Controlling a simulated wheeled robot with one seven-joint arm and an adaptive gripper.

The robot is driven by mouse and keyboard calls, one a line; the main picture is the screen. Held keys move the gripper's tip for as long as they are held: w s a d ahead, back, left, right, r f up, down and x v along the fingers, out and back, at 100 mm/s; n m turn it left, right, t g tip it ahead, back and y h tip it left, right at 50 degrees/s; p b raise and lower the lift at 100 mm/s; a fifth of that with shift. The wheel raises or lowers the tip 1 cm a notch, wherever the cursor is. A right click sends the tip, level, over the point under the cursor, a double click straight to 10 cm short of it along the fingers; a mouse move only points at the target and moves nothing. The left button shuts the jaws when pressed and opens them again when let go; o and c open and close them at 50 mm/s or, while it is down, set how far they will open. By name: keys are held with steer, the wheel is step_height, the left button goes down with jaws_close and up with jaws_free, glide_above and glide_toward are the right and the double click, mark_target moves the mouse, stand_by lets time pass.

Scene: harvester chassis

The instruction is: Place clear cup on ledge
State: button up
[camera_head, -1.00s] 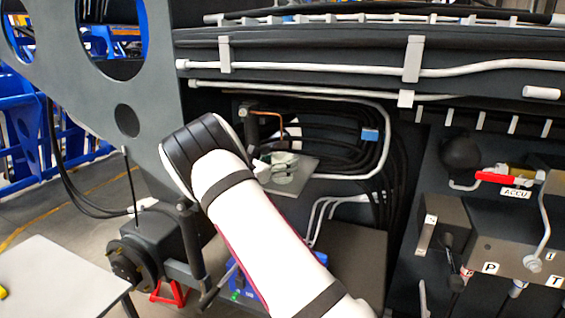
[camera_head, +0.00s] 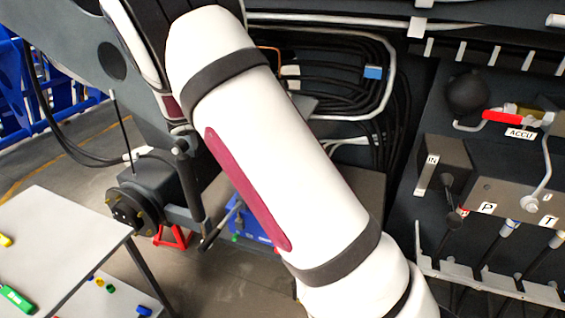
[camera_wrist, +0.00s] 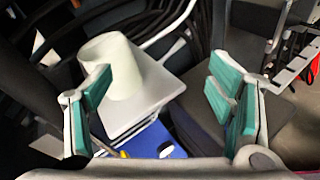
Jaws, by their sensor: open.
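The clear cup (camera_wrist: 122,68) shows in the wrist view as a pale, cloudy cup standing on the light grey ledge (camera_wrist: 150,108). My gripper (camera_wrist: 160,82) is open, with nothing between its teal finger pads. Its left finger overlaps the cup's lower left side in the picture; I cannot tell whether they touch. The right finger is well clear of the cup. In the head view my arm hides the gripper and the cup, and only a corner of the ledge (camera_head: 303,104) shows.
Black hoses and a bent grey pipe (camera_head: 385,90) run behind and beside the ledge. A blue box (camera_head: 245,222) sits below it. A valve panel with a red handle (camera_head: 503,117) is at the right. A grey table (camera_head: 70,240) stands at the lower left.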

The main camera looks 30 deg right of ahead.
steer(key=s+a+r+m+g+y, duration=0.15)
steer(key=s+m+y, duration=0.3)
steer(key=s, duration=0.45)
steer(key=s+a+r+m+y, duration=0.25)
steer(key=s+m+y, duration=0.2)
steer(key=s, duration=0.45)
steer(key=s+a+r+m+t+y, duration=0.1)
steer(key=s+a+m+t+y, duration=0.1)
steer(key=s+a, duration=0.4)
steer(key=s+a+r+m+t+y, duration=0.2)
steer(key=s+a+m+t+y, duration=0.1)
steer(key=s, duration=0.7)
steer(key=a+m+y, duration=0.1)
steer(key=a+m, duration=0.1)
steer(key=shift+a+m, duration=0.4)
